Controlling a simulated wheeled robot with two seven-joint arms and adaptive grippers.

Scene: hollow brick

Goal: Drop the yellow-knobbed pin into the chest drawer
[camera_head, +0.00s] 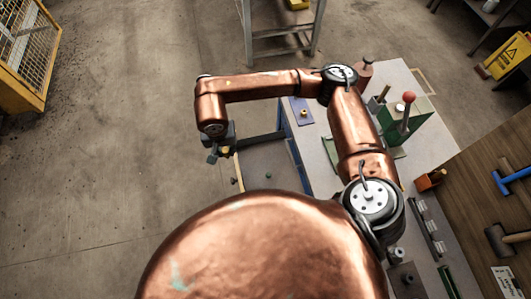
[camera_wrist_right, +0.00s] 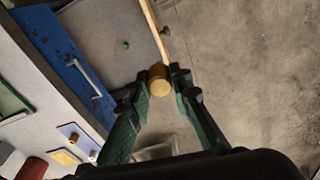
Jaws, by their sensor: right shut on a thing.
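My right gripper (camera_head: 220,151) is at the end of the copper arm, left of the open drawer (camera_head: 262,155) in the head view. In the right wrist view, my right gripper (camera_wrist_right: 160,84) is shut on the yellow knob of the pin (camera_wrist_right: 159,78). The pin's shank is hidden behind the knob. In that view the knob overlaps the end of the drawer's tan front edge (camera_wrist_right: 154,28), with the grey drawer floor (camera_wrist_right: 105,38) to its upper left. The blue chest (camera_wrist_right: 62,58) has a light handle. My left gripper is out of view.
A small green ball (camera_head: 267,175) lies in the drawer. The grey bench top (camera_head: 322,150) carries a blue plate (camera_head: 300,112) and a green box with a red-knobbed lever (camera_head: 407,100). Bare floor (camera_head: 110,150) lies left of the drawer.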

